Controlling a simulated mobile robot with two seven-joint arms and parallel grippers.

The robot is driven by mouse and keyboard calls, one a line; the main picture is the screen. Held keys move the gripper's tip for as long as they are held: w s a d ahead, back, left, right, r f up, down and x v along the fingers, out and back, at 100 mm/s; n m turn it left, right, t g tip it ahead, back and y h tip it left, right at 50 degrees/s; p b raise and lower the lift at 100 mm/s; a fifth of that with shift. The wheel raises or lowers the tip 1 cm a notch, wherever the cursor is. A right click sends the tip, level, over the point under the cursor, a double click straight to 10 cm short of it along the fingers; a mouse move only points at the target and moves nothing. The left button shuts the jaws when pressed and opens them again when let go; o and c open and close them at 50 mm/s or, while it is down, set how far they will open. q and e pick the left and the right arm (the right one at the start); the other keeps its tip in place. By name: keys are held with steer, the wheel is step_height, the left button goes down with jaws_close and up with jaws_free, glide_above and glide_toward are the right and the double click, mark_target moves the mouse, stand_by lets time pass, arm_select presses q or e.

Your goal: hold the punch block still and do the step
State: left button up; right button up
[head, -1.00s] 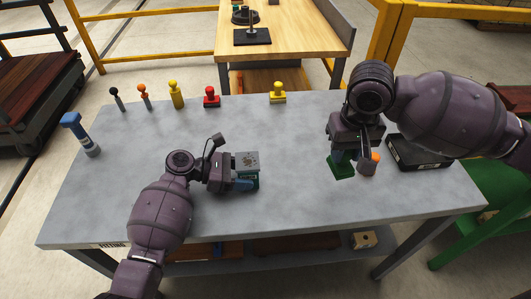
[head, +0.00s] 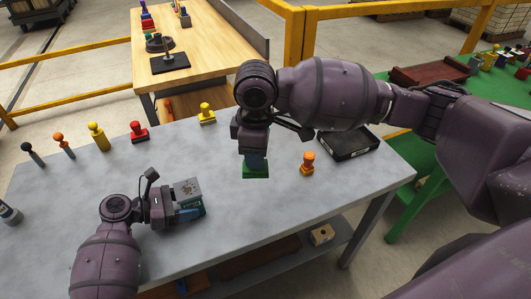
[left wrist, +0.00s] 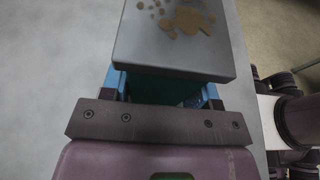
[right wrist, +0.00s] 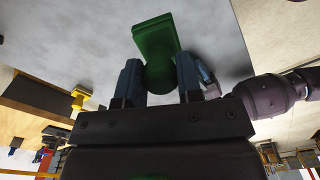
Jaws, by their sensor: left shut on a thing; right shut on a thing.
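The punch block (head: 186,188) has a grey top plate with brown marks and a green body. It is at the front left of the grey table. My left gripper (head: 190,213) is shut on its body; in the left wrist view the plate (left wrist: 178,45) stands above the blue fingers (left wrist: 163,92). My right gripper (head: 256,158) points down, shut on a green stamp (head: 256,172), right of the block and apart from it. In the right wrist view the fingers (right wrist: 160,82) grip the stamp's round handle, below its wide green base (right wrist: 157,35). Whether the base touches the table is unclear.
An orange stamp (head: 307,163) stands right of the green one, beside a black tray (head: 348,144). Along the back are a yellow stamp (head: 206,113), a red stamp (head: 139,132) and several upright handled tools (head: 97,137). The table between block and green stamp is clear.

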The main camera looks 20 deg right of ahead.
steer(key=a+n, duration=0.1)
steer(key=n, duration=0.1)
steer(key=a+n, duration=0.1)
steer(key=n, duration=0.2)
steer(key=w+a+n, duration=0.1)
steer(key=n, duration=0.1)
steer(key=shift+w+r, duration=0.1)
steer(key=shift+r, duration=0.3)
steer(key=w+a+r+n, duration=0.15)
steer(key=a+n, duration=0.35)
steer(key=n, duration=0.8)
steer(key=w+a+r+n, duration=0.15)
steer(key=a+n, duration=0.35)
steer(key=n, duration=0.8)
step_height(320, 180, down, 8)
steer(key=shift+r, duration=0.2)
steer(key=shift+a, duration=0.85)
steer(key=shift+c, duration=0.5)
steer(key=shift+a, duration=2.25)
steer(key=shift+d, duration=3.2)
steer(key=shift+r, duration=4.1)
